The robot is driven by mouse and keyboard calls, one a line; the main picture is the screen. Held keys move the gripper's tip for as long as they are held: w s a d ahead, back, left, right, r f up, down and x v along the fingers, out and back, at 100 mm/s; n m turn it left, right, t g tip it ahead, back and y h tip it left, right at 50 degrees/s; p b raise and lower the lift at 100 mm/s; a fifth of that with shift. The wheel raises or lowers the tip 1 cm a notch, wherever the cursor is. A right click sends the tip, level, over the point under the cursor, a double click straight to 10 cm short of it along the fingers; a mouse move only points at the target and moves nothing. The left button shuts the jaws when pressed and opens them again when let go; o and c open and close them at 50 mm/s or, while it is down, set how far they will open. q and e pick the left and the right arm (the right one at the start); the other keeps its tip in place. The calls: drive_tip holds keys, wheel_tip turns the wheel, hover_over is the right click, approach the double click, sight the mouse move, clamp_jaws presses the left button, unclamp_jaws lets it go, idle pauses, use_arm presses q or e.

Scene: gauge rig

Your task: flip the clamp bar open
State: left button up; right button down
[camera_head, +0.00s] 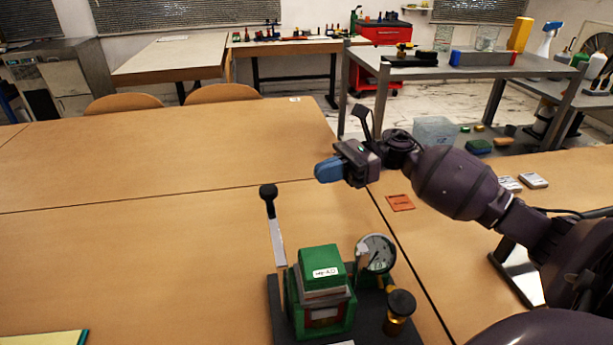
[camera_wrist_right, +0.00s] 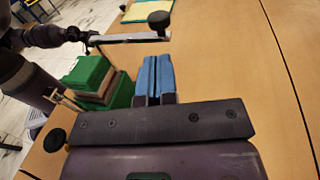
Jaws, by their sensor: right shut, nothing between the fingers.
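The clamp bar (camera_head: 277,243) is a flat silver lever with a black knob (camera_head: 268,191) on its end. It stands nearly upright at the left side of the green block (camera_head: 321,258) of the gauge rig. In the right wrist view the bar (camera_wrist_right: 125,40) crosses ahead of the fingers, with its knob (camera_wrist_right: 159,20) at the right end. My right gripper (camera_head: 327,171) is shut and empty, its blue fingertips above and to the right of the knob in the head picture. In the wrist view the fingertips (camera_wrist_right: 155,62) are together, apart from the bar. My left gripper is not seen.
A round dial gauge (camera_head: 376,254) and a brass post with a black knob (camera_head: 401,303) stand right of the block on a dark base (camera_head: 277,300). A red-brown plate (camera_head: 400,202) lies behind.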

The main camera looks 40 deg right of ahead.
drive_tip(key=shift+v, duration=1.45)
